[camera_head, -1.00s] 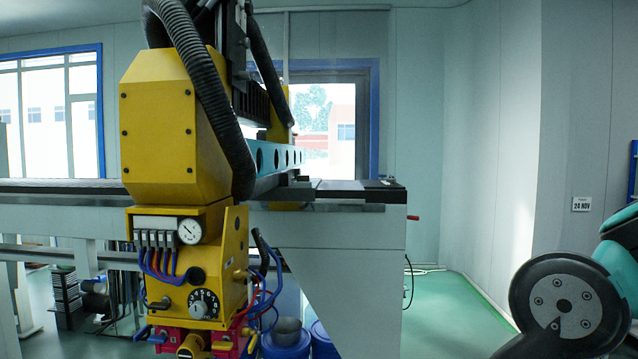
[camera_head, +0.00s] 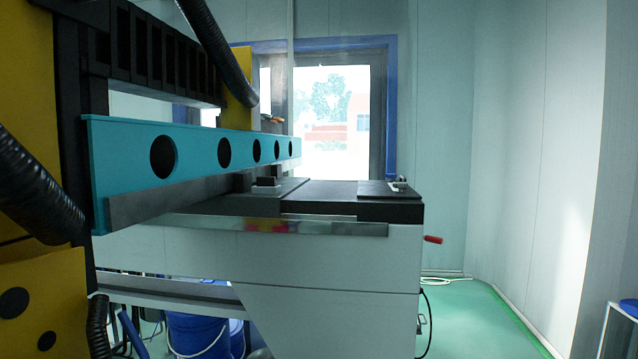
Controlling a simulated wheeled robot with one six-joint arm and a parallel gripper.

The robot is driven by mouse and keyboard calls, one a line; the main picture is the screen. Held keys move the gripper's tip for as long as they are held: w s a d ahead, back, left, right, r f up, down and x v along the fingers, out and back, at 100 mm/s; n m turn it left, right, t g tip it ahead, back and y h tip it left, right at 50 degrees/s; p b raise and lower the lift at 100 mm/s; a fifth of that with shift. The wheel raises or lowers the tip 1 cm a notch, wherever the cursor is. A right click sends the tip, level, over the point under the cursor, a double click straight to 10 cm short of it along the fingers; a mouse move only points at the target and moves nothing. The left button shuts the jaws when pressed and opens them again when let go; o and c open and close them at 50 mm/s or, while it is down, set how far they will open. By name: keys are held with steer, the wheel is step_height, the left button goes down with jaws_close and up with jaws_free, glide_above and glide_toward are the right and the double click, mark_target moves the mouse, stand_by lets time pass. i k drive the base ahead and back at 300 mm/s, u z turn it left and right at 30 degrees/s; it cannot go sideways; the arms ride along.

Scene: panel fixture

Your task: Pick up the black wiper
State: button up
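I cannot make out a black wiper for certain. A small dark item with a light part (camera_head: 398,184) sits on the black plate at the right end of the machine bed, too small to identify. A small black block (camera_head: 266,187) lies farther left on the bed, under the teal beam. My gripper and arm are not in view.
The machine bed (camera_head: 330,250) fills the middle, with a red handle (camera_head: 433,239) at its right end. A teal beam (camera_head: 190,150) and yellow machine body (camera_head: 35,300) stand close on the left. Blue buckets (camera_head: 200,335) are below. Green floor (camera_head: 480,310) at right is clear.

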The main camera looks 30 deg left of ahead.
mark_target(261, 181)
steer(key=u, duration=0.1)
steer(key=i, duration=0.85)
steer(key=u, duration=1.1)
steer(key=i, duration=0.9)
steer(key=u, duration=0.9)
